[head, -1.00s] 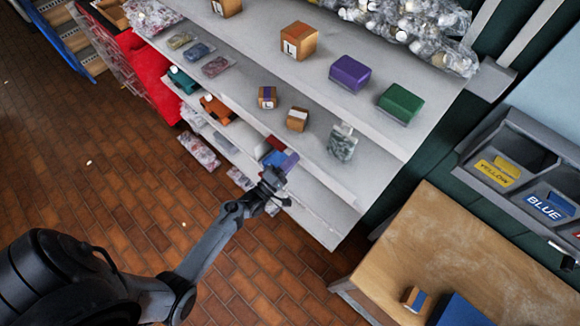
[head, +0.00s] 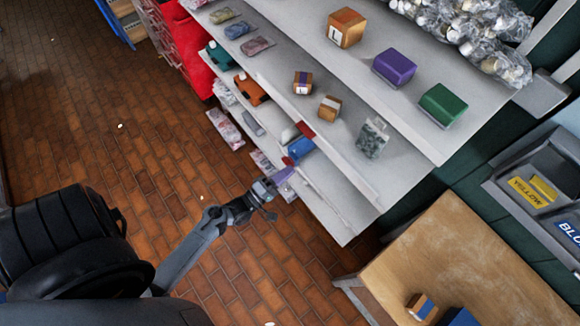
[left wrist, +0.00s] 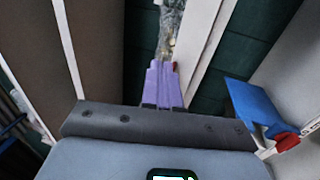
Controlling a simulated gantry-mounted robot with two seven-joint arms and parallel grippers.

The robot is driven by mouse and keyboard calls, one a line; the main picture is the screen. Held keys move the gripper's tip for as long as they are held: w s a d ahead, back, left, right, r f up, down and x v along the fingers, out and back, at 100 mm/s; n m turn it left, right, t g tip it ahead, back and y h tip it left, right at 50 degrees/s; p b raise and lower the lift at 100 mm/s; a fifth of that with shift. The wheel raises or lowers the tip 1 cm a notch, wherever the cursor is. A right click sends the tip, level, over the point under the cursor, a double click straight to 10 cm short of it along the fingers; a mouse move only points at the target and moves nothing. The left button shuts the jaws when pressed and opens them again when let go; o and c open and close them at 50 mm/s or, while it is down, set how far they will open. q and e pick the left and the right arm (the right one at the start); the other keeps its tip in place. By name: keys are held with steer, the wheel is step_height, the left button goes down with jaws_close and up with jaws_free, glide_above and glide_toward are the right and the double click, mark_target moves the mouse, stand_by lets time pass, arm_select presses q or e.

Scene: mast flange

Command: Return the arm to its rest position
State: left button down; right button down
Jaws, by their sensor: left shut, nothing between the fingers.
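My left gripper (head: 284,175) is in the head view, beside the front edge of the lower shelves and above the brick floor. In the left wrist view its purple fingers (left wrist: 163,84) are together, with nothing held between them. My arm reaches up to it from the lower left. My right gripper is not in view.
The grey shelf unit (head: 400,128) carries an orange box (head: 345,27), a purple box (head: 394,68) and a green box (head: 442,105). A blue item (head: 300,150) with red parts lies close to my gripper. A wooden table (head: 455,245) stands at right. Open brick floor (head: 110,130) lies left.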

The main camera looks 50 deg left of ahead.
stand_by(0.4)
arm_select(q)
steer(key=d+r+m+g+h+p, duration=0.3)
steer(key=d+r+m+g+p, duration=0.25)
steer(key=d+r+m, duration=0.55)
steer(key=s+a+m+g+y, duration=0.1)
steer(key=s+m+g+y, duration=0.1)
steer(key=s+m+g, duration=0.2)
steer(key=s+a+r+m+g+y, duration=0.1)
steer(key=s+m+g+y, duration=0.1)
steer(key=s+g, duration=0.5)
steer(key=shift+s+a+r+m, duration=0.25)
steer(key=shift+s+a+m, duration=0.05)
steer(key=shift+s+m, duration=0.55)
steer(key=shift+g, duration=0.25)
